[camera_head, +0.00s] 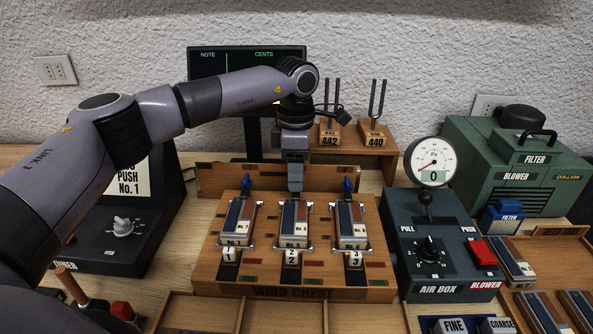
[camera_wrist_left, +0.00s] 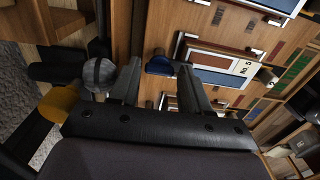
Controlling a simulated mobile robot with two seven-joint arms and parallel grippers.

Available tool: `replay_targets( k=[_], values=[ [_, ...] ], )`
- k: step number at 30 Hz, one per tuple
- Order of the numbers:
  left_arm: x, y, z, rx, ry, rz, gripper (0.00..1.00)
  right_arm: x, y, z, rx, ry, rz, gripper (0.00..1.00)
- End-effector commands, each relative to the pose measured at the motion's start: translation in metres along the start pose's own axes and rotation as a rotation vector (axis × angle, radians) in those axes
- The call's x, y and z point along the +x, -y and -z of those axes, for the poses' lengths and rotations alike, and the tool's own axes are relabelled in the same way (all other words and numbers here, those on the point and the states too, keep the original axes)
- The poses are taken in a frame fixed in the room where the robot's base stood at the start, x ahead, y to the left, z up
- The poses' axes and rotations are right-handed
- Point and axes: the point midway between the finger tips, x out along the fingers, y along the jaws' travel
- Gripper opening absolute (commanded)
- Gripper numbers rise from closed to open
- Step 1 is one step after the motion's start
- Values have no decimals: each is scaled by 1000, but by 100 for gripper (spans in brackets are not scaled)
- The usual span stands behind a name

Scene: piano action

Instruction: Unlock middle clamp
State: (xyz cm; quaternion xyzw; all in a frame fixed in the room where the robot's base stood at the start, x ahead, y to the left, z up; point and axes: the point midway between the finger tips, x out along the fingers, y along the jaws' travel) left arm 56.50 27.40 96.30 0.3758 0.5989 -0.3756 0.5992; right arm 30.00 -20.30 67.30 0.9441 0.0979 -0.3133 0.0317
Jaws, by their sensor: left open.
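The wooden wind chest (camera_head: 213,275) holds three reed units numbered 1, 2 and 3. The middle unit (camera_head: 294,222) lies on it with its wire clamp around it. Blue clamp knobs stand behind the left unit (camera_head: 247,181) and the right unit (camera_head: 347,186). The middle knob is hidden by my gripper in the head view. My left gripper (camera_head: 295,187) points down at the back of the middle unit. In the left wrist view it is open (camera_wrist_left: 163,76), with a blue knob (camera_wrist_left: 160,65) between its fingertips; contact cannot be told. My right gripper is not in view.
The air box (camera_head: 440,270) with its gauge (camera_head: 431,162) stands right of the chest. Tuning forks (camera_head: 377,105) stand behind on a wooden shelf. A black box with a dial (camera_head: 123,227) is at the left. The green blower (camera_head: 520,165) is at the back right.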

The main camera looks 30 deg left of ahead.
Motion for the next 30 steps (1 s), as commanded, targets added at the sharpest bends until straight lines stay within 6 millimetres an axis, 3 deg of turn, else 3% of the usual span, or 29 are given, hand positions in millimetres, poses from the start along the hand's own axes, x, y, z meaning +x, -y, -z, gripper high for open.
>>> replay_targets(
  k=[8, 10, 12, 13, 22, 30],
  values=[
    [4, 0, 0, 0, -1, 0, 47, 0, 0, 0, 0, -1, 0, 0],
    [3, 0, 0, 0, -1, 0, 31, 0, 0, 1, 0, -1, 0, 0],
    [3, 0, 0, 0, -1, 1, 8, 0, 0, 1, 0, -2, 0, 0],
    [3, 0, 0, 0, -1, 1, 5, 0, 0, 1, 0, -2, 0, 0],
    [3, 0, 0, -25, 0, 2, 6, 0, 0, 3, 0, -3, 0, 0],
    [2, 0, 0, -168, 0, 2, 6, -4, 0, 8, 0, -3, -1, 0]
  ],
)
